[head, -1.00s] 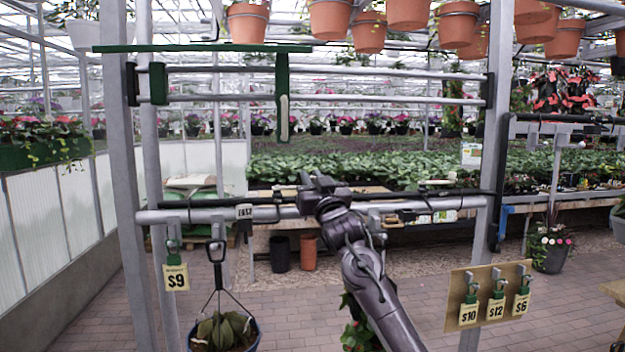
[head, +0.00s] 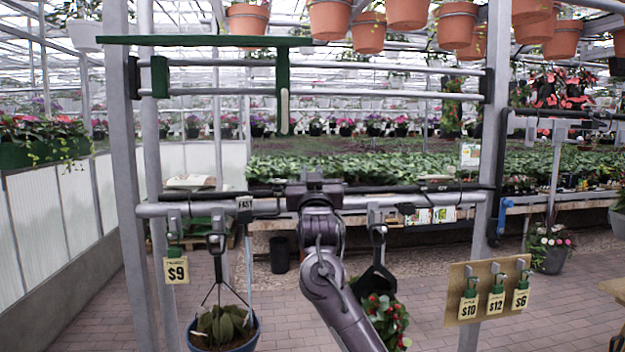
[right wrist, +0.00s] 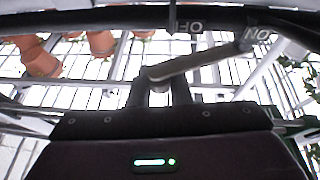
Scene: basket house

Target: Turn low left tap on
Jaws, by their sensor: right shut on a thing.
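My right gripper (head: 314,182) is at the low horizontal pipe (head: 270,208), near the middle of the frame. In the right wrist view, its fingers (right wrist: 159,88) are shut on one end of a grey tap lever (right wrist: 200,66). The lever slants up to the right, and its far end is by the "ON" marking (right wrist: 258,33). The "OFF" marking (right wrist: 189,25) is further left; both look upside down. In the head view my gripper hides the lever. My left gripper is not in view.
A potted plant (head: 222,328) hangs low at left, and a red-flowered plant (head: 385,312) hangs right of my arm. A price board (head: 487,292) stands at lower right. Upper pipes carry a green bar (head: 205,41). Metal posts flank the pipes.

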